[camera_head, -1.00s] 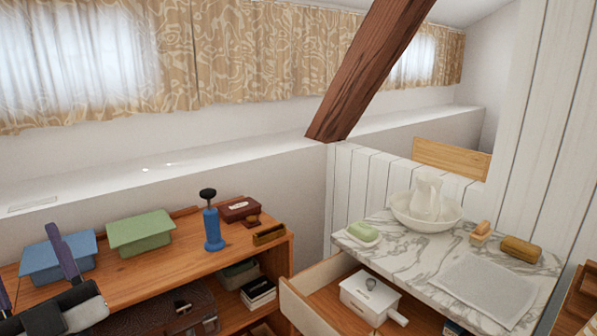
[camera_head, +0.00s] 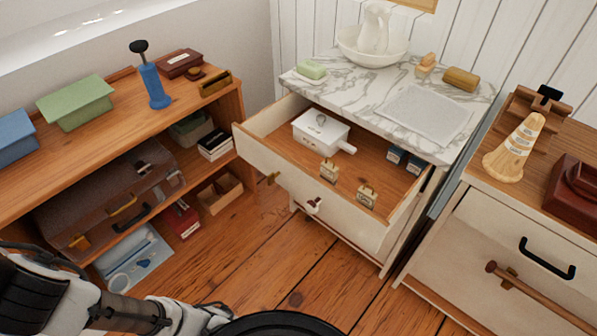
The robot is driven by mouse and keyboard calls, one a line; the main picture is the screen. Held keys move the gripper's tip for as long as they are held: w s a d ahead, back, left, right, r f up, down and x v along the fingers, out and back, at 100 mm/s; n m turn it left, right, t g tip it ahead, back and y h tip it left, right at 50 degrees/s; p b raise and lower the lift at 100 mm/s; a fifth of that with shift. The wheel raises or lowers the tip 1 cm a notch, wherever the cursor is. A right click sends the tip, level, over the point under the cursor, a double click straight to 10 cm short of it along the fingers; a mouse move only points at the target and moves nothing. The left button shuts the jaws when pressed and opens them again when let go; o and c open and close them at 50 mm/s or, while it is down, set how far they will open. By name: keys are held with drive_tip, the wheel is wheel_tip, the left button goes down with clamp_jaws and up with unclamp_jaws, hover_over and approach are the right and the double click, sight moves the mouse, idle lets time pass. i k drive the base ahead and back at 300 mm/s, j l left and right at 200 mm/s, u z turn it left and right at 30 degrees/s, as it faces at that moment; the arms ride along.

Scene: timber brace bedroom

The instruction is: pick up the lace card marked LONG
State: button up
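The open drawer (camera_head: 300,205) of the marble-topped washstand holds two small tan cards with dark markings. One tan card (camera_head: 329,170) stands near the middle, and the other tan card (camera_head: 367,196) stands nearer the front right. Two small dark blue items with pale labels, a left one (camera_head: 396,155) and a right one (camera_head: 415,165), sit at the drawer's right side. All the markings are too small to read, so I cannot tell which is LONG. My arm shows at the lower left; my gripper is not in view.
A white lidded box with a handle (camera_head: 321,132) fills the drawer's back left. The marble top (camera_head: 365,85) carries a jug and basin (camera_head: 373,40). A wooden shelf unit (camera_head: 215,105) stands left, a cream cabinet (camera_head: 510,235) right. Bare floor (camera_head: 300,270) lies in front.

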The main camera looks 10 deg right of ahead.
sight(367, 197)
drive_tip(key=k+j+z, duration=0.1)
drive_tip(key=z, duration=0.25)
drive_tip(key=k+j+z, duration=0.1)
drive_tip(key=j+z, duration=0.15)
drive_tip(key=z, duration=0.15)
